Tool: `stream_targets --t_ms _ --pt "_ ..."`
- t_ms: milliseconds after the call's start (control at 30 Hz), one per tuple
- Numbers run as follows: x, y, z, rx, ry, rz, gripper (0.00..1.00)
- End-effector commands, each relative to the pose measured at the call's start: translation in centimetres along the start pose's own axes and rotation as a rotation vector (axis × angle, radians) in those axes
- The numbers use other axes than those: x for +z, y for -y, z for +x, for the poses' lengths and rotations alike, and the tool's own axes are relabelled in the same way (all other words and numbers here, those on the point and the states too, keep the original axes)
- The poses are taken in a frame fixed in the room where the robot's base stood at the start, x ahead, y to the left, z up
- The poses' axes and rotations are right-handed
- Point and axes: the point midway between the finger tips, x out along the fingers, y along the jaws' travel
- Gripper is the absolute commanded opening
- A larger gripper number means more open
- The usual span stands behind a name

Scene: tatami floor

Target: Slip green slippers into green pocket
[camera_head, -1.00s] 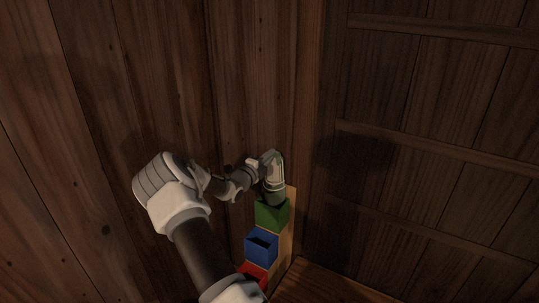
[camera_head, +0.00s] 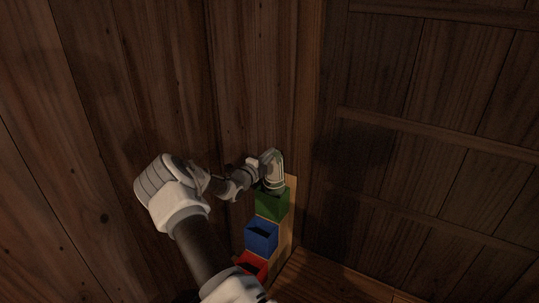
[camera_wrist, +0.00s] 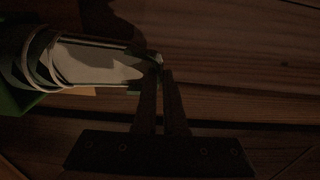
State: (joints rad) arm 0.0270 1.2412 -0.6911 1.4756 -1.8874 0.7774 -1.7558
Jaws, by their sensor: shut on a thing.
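The green slippers (camera_head: 274,172) show pale soles with green edges, held upright with the toe end down. They also show in the wrist view (camera_wrist: 95,62), with white bands near the left end. My gripper (camera_wrist: 162,76) is shut on their near edge. The green pocket (camera_head: 271,207) is the top box on a wooden board. The lower end of the slippers is at its mouth and seems to dip inside; the rim hides how deep. Part of the pocket shows at the left edge of the wrist view (camera_wrist: 14,98).
A blue pocket (camera_head: 261,238) and a red pocket (camera_head: 252,264) sit below the green one on the wooden board (camera_head: 286,235). A plank wall (camera_head: 180,80) stands close behind my arm, and another wall (camera_head: 430,150) is at the right.

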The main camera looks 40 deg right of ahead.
Motion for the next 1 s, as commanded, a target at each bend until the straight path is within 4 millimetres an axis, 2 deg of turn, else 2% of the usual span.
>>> stream_targets --t_ms 200,233,400,767,867,1000 --pt "0.0 0.1 0.0 -0.002 0.000 0.000 0.00" --pt "0.0 0.1 0.0 -0.001 0.000 0.000 0.12" --pt "0.0 0.1 0.0 -0.001 0.000 0.000 0.42" --pt "0.0 0.0 -0.3 0.000 0.000 0.000 0.43" --pt "0.1 0.1 -1.2 0.000 0.001 -0.001 0.43" --pt "0.1 0.1 -3.8 0.001 0.003 -0.002 0.43"
